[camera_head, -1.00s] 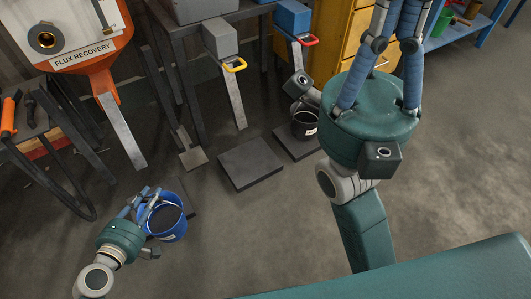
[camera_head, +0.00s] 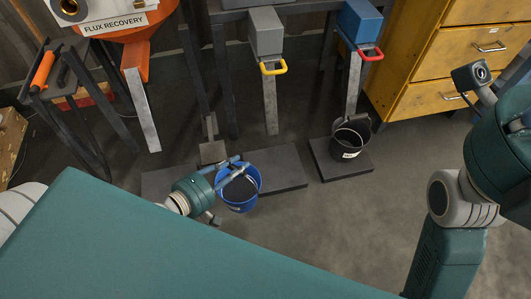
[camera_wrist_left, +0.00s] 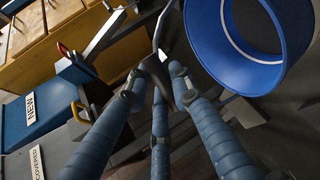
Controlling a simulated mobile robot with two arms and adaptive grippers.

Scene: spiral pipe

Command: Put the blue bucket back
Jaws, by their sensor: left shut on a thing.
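The blue bucket (camera_head: 238,190) is upright in the head view, in front of the row of dark floor pads. It overlaps the left end of the middle pad (camera_head: 288,168) in the picture; whether it touches the pad or floor I cannot tell. My left gripper (camera_head: 231,171) is shut on the bucket's handle at its upper left side. In the left wrist view the bucket (camera_wrist_left: 212,50) fills the upper right, and my fingers (camera_wrist_left: 160,72) close together on the thin handle.
A black bucket (camera_head: 346,145) stands on the right pad (camera_head: 345,172). Another dark pad (camera_head: 160,183) lies left. Chutes with yellow (camera_head: 273,67) and red handles (camera_head: 370,54) hang above. Yellow drawers (camera_head: 445,60) stand at the right. Open floor lies in front.

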